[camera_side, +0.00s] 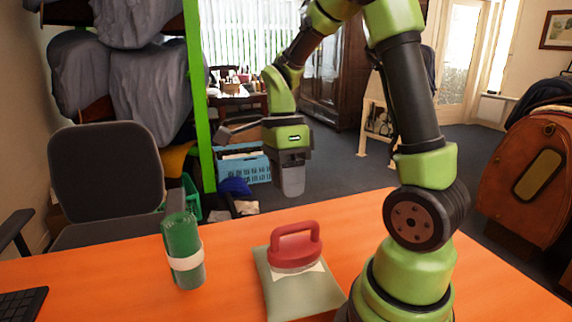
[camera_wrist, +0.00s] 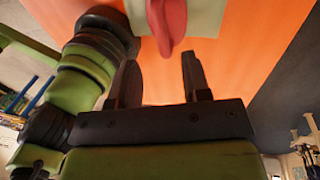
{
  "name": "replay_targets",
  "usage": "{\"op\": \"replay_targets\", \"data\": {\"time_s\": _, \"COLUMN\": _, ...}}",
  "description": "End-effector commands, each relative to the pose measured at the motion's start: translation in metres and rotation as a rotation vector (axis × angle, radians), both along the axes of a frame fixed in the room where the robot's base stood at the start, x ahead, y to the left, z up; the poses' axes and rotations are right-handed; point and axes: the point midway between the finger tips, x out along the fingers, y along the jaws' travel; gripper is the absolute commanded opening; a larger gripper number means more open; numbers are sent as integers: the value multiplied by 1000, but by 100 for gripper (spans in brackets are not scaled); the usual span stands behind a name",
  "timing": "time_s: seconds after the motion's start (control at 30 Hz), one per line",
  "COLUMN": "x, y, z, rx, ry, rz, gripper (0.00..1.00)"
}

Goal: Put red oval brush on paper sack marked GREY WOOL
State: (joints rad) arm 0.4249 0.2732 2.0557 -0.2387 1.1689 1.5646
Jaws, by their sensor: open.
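The red brush (camera_side: 295,243), with a raised loop handle and a pale underside, rests on a flat grey-green sack (camera_side: 300,300) on the orange table. A pale patch shows on the sack beside the brush; I cannot read any marking. My gripper (camera_side: 290,188) is above the table, higher than the brush and apart from it. In the wrist view my gripper (camera_wrist: 158,72) is open, with nothing between its fingers. The red brush (camera_wrist: 168,22) and part of the sack (camera_wrist: 207,16) show beyond the fingertips.
A green cylinder with a white band (camera_side: 186,262) stands on the table left of the sack. A black keyboard (camera_side: 22,303) lies at the left corner. The orange table (camera_side: 120,270) is clear between them. A dark chair (camera_side: 106,175) stands behind the table.

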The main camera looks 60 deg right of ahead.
Motion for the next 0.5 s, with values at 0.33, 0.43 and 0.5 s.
{"op": "replay_targets", "data": {"time_s": 0.33, "x": 3, "y": 2, "z": 34, "rx": -1, "ry": -38, "rz": 72, "gripper": 44}}
{"op": "replay_targets", "data": {"time_s": 0.43, "x": -1, "y": 18, "z": 49, "rx": -13, "ry": -144, "rz": 283, "gripper": 44}}
{"op": "replay_targets", "data": {"time_s": 0.5, "x": -6, "y": 34, "z": 62, "rx": -35, "ry": -255, "rz": 513, "gripper": 44}}
